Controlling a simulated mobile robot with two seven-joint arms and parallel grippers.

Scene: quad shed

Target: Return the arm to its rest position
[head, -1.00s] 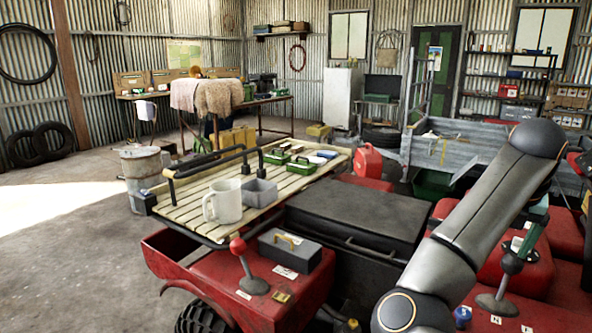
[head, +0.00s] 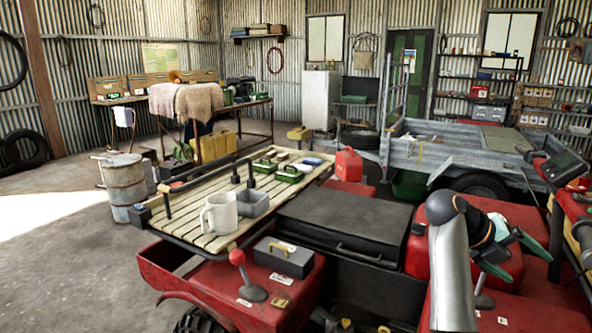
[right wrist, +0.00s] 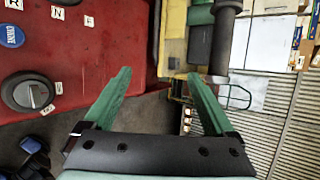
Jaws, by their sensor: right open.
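My right gripper (head: 505,255) is at the right side of the head view, with its arm folded over the red quad bodywork (head: 530,305). Its two green fingers are spread apart. In the right wrist view the right gripper (right wrist: 158,100) also shows open, with nothing between its fingers. The red quad panel (right wrist: 110,40) with letter labels and a round dark knob lies to the left there. My left gripper does not show in either view.
A slatted rack (head: 210,240) on the quad carries a white mug (head: 220,213), a grey bin (head: 252,202) and green boxes. A black case (head: 345,225) and red jerrycan (head: 349,164) stand near. A grey trailer (head: 440,150) is behind. Concrete floor is clear at left.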

